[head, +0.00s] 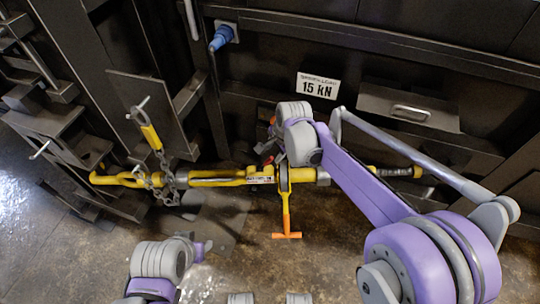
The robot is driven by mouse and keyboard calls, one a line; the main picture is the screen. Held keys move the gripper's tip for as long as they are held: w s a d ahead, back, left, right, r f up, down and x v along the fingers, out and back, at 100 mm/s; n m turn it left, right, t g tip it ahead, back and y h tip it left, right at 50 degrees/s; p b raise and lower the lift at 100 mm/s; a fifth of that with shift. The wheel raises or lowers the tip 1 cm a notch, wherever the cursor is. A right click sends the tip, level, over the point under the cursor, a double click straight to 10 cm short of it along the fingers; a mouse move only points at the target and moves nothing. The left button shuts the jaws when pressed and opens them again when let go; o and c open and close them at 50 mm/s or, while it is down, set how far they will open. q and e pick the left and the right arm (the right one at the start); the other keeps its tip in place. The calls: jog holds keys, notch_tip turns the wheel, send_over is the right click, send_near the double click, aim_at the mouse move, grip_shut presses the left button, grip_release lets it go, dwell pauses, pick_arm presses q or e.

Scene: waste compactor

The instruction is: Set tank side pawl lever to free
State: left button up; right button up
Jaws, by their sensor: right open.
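A yellow ratchet load binder (215,179) lies across the picture, with a hook and chain at its left end. An orange T-shaped handle (287,222) hangs down from its middle. Small red-orange parts (270,132) show just above the binder's middle, beside my right wrist; I cannot tell which part is the tank side pawl lever or how it is set. My right gripper (268,148) is open at the binder's middle, largely hidden by my wrist. I cannot tell whether it touches the binder. Part of my left arm shows at the bottom left; its gripper is not visible.
A dark steel wall stands behind the binder, with a "15 KN" sign (318,86), a handled box (411,110) and a blue connector (222,38). A chain (168,180) hangs from a plate at left. Brown floor (330,265) lies open in front.

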aim_at(271, 158)
jog(key=b+x, duration=0.1)
jog(key=x, duration=0.7)
jog(key=shift+f, duration=0.3)
grip_shut()
jog(key=shift+w, duration=0.1)
dwell(0.9)
